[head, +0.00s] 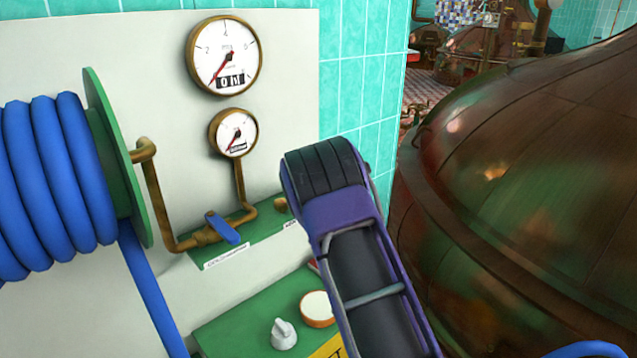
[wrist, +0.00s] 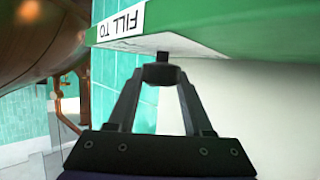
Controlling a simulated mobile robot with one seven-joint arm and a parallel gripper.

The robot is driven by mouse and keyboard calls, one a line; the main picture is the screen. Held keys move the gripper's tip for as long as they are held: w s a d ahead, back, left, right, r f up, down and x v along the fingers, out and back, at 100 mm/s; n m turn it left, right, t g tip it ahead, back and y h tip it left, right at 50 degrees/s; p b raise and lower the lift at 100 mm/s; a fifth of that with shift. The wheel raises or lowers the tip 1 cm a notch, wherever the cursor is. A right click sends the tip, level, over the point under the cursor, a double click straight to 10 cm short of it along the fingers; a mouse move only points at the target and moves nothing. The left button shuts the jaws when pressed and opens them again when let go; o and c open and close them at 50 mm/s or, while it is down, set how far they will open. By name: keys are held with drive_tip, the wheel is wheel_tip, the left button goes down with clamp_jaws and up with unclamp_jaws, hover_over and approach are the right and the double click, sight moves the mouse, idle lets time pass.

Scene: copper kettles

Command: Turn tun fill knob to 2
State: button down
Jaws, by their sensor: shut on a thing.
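In the wrist view my gripper (wrist: 163,73) has its two fingers drawn together at the edge of a green panel (wrist: 215,25). It is shut on the tun fill knob, which the fingertips almost wholly hide. Only a small grey piece of the knob (wrist: 162,56) shows just past the tips. A white label reading "FILL TO" (wrist: 121,22) appears upside down beside it. The knob's pointer and numbers cannot be read. In the head view my arm covers the fingertips and the knob.
In the head view a pale knob (head: 283,333) and a round white button (head: 317,308) sit on the lower green panel. Two gauges (head: 225,56) (head: 234,132) and a blue-handled valve (head: 222,228) are left of my arm. A blue hose reel (head: 55,190) stands left, a copper kettle (head: 540,190) right.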

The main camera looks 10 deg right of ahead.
drive_tip(key=shift+c, duration=1.5)
unclamp_jaws()
drive_tip(key=v, duration=1.7)
drive_tip(key=shift+r, duration=0.2)
drive_tip(key=shift+s+a, duration=0.1)
